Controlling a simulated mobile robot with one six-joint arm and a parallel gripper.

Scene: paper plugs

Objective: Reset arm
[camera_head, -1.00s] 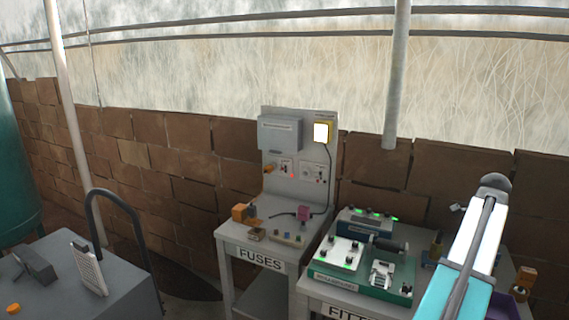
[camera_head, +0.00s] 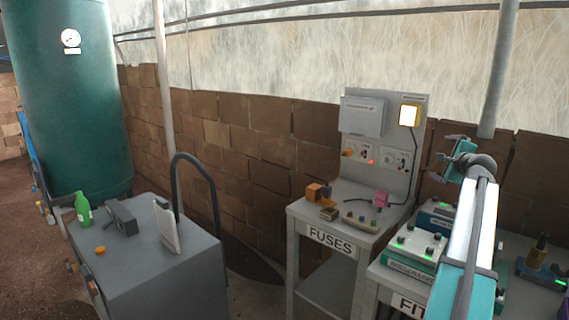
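My arm, white and teal, rises at the right of the head view. My gripper (camera_head: 443,158) is at its top end, pointing left, in front of the brick wall and right of the fuse panel. Its grey fingers stand apart, and I see nothing between them. It is in the air above the fittings bench and touches nothing that I can see.
The FUSES table (camera_head: 331,240) carries an upright panel (camera_head: 380,135) with a lit yellow-framed lamp. A bench with green-lit devices (camera_head: 416,246) stands partly behind my arm. At left are a grey cabinet (camera_head: 165,275) with a green bottle (camera_head: 83,209) and a large green tank (camera_head: 75,110).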

